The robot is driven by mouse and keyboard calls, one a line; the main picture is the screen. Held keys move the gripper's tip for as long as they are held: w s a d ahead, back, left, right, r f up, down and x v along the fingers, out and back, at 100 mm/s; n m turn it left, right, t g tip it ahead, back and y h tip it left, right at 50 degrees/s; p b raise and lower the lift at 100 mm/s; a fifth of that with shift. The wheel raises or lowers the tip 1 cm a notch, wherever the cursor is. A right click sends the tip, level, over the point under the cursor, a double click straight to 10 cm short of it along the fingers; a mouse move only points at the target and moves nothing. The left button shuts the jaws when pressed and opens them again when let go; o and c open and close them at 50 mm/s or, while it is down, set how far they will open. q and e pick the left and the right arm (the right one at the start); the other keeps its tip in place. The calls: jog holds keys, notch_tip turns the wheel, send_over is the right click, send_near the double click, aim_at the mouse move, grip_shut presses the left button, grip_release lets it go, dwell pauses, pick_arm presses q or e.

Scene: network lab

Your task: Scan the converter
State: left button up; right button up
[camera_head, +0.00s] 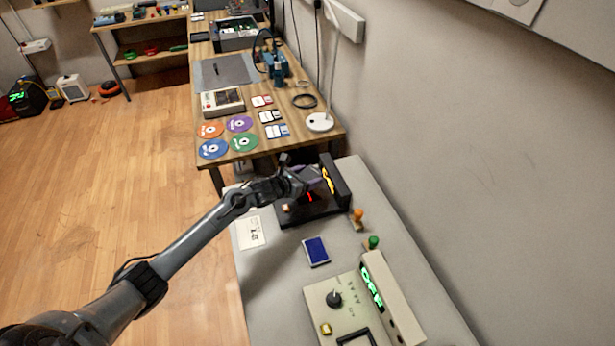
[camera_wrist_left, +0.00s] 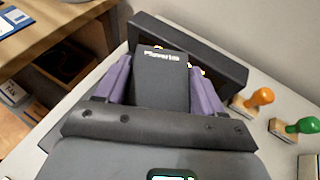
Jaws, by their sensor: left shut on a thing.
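A black box with white lettering, apparently the converter (camera_wrist_left: 162,85), sits between the two purple fingers of my left gripper (camera_wrist_left: 163,88) in the left wrist view. The fingers are shut on its sides. In the head view my left gripper (camera_head: 310,178) is over a black scanner (camera_head: 341,186) with an upright panel, yellow lit marks and a red light on its base. The box cannot be made out clearly there. In the wrist view the scanner panel (camera_wrist_left: 215,62) stands just beyond the box; I cannot tell whether they touch. My right gripper is not in view.
Orange (camera_head: 357,215) and green (camera_head: 373,243) stamps stand right of the scanner on the grey table. A blue pad (camera_head: 316,251), a paper card (camera_head: 250,232) and a beige device (camera_head: 335,310) reading OFF are nearer. A wooden table (camera_head: 285,150) with discs stands beyond.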

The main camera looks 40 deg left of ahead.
pick_arm(q)
notch_tip(320, 180, up, 4)
jog(key=p, duration=0.2)
jog(key=shift+r+p, duration=0.2)
jog(key=shift+p, duration=0.2)
jog(key=shift+r+p, duration=0.45)
jog(key=shift+r, duration=0.25)
